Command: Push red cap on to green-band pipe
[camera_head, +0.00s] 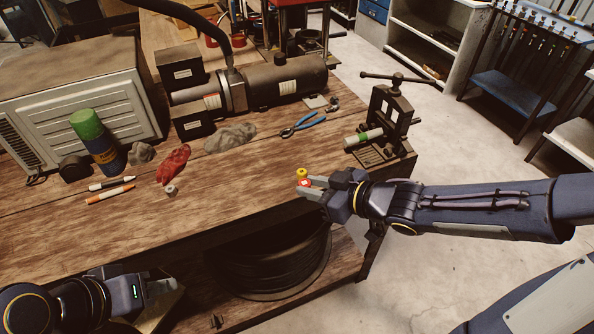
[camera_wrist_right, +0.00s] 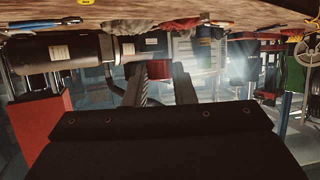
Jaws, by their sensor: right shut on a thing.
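The green-band pipe (camera_head: 363,138) is a pale pipe lying in a dark bench vise (camera_head: 388,112) at the table's right end. My right gripper (camera_head: 308,184) is at the table's front edge, left of and nearer than the pipe, and apart from it. It is shut on the red cap (camera_head: 304,183). In the right wrist view, the red cap (camera_wrist_right: 159,69) shows between the fingertips. My left gripper (camera_head: 160,287) is low at the left, in front of the table; its finger gap is unclear.
A yellow cap (camera_head: 302,172) stands just beyond my right gripper; a small whitish cap (camera_head: 171,191) stands left. Blue-handled pliers (camera_head: 302,125), red cloth (camera_head: 173,164), grey cloth (camera_head: 230,137), markers (camera_head: 110,194) and a spray can (camera_head: 98,143) lie or stand farther back. The front middle is clear.

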